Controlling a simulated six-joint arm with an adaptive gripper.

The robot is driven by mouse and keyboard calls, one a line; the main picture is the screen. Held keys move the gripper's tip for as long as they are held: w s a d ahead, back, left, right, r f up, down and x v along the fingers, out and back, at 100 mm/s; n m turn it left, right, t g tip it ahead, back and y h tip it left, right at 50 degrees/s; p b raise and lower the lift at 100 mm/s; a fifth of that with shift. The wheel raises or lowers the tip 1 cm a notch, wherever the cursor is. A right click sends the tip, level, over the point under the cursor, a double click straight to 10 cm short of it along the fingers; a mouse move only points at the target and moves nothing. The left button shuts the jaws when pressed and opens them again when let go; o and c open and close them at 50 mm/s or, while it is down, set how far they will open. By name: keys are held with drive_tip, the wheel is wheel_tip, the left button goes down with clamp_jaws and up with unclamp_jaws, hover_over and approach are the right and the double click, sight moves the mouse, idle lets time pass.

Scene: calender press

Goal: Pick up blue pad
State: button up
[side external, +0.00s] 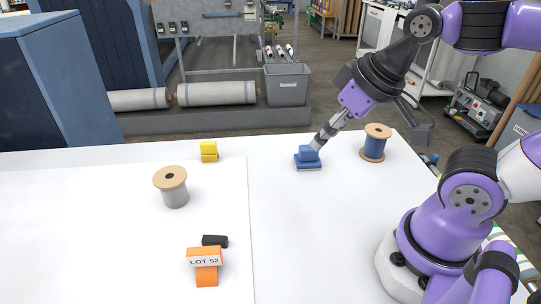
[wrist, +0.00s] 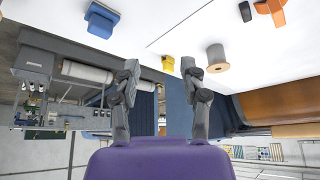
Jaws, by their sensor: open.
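The blue pad (side external: 307,164) lies on the white table; it is a flat base with a raised block on top. In the wrist view the blue pad (wrist: 101,19) is at the upper left, outside the space between my fingers. My gripper (side external: 319,143) is tilted down toward the pad, its tip overlapping the pad's upper right edge in the side view. In the wrist view my gripper (wrist: 160,68) has its two fingers apart with nothing held between them. The side view does not show clearly how far the tip is from the pad.
A blue spool (side external: 374,143) stands right of the pad. A yellow block (side external: 209,151), a grey spool (side external: 174,188), a black piece (side external: 215,240) and an orange "LOT 52" holder (side external: 206,270) are to the left. The table between them and the pad is clear.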

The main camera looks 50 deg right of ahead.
drive_tip(key=o, duration=0.3)
drive_tip(key=n+g+y, duration=0.2)
drive_tip(key=n+y, duration=0.1)
drive_tip(key=n, duration=0.5)
approach(309, 147)
drive_tip(key=shift+n, duration=0.4)
drive_tip(key=shift+x, duration=5.1)
